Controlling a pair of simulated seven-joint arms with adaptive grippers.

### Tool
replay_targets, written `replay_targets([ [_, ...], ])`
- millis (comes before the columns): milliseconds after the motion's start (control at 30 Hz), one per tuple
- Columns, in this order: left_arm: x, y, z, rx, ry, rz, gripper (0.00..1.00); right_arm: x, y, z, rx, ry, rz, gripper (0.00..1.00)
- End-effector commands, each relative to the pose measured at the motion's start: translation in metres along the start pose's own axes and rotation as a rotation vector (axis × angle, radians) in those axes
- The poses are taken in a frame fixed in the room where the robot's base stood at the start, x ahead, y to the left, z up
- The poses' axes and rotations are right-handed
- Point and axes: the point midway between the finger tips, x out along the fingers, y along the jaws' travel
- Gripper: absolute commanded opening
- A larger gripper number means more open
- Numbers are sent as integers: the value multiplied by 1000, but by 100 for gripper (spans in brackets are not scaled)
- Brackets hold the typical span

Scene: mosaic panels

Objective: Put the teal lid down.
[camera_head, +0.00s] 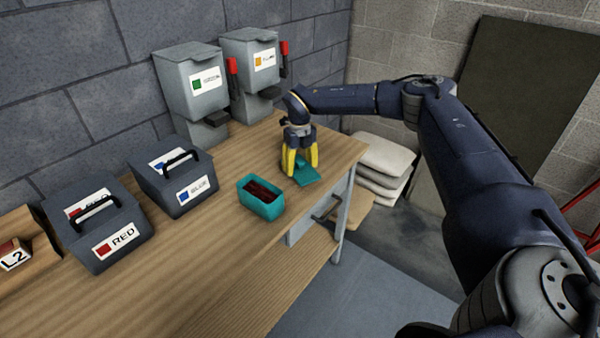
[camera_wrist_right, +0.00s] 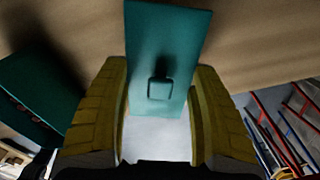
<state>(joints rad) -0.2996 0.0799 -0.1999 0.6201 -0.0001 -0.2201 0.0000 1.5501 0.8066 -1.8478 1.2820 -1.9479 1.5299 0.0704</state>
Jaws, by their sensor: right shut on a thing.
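The teal lid (camera_head: 308,176) is at my right gripper (camera_head: 301,165), near the right end of the wooden table. In the right wrist view the lid (camera_wrist_right: 168,35) is a flat plate with a small square knob, and the knob is between the yellow fingers. My right gripper is shut on the lid and points down. I cannot tell whether the lid touches the tabletop. An open teal box (camera_head: 262,206) with dark red pieces inside stands on the table, left of the lid and apart from it. My left gripper is not in view.
The grey RED case (camera_head: 98,220) and BLUE case (camera_head: 176,178) stand at the left on the table (camera_head: 215,262). Two grey dispensers (camera_head: 192,82) with red handles stand at the back. The table's right and front edges are close to the lid. The front of the tabletop is bare.

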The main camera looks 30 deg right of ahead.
Motion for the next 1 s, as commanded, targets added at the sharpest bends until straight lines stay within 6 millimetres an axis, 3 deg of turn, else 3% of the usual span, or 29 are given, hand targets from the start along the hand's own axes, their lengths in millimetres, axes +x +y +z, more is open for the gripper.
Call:
replay_targets([
  [233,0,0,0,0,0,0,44,29,0,0,0,2,0,45],
  [633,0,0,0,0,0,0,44,33,0,0,0,1,0,44],
  [667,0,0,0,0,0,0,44,33,0,0,0,1,0,67],
  [800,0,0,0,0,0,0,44,32,0,0,0,1,0,84],
  [1000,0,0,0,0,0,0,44,32,0,0,0,1,0,85],
])
